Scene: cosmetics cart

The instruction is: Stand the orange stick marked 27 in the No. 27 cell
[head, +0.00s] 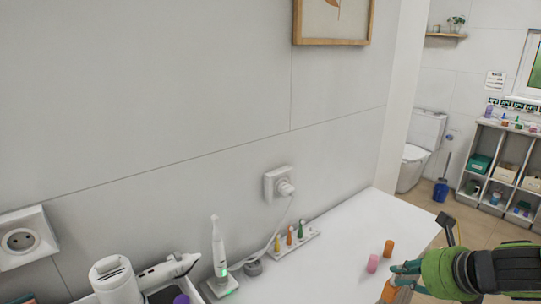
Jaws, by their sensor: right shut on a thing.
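My right gripper (404,277), green with teal fingers, is at the lower right over the front of the white counter. It is shut on an orange stick (389,291), which the fingers partly cover; no number can be read on it. A small white holder (306,240) stands at the back of the counter near the wall, with a yellow, an orange and a green stick upright in it. Its cell numbers are too small to read. The gripper is in front of the holder and to its right, well apart. My left gripper is not in view.
An orange cylinder (389,248) and a pink cylinder (373,264) stand on the white counter (335,262) close to the gripper. An electric toothbrush (218,247) on its base and a hair dryer (116,280) are to the left. A cord hangs from the wall plug (285,188) behind the holder.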

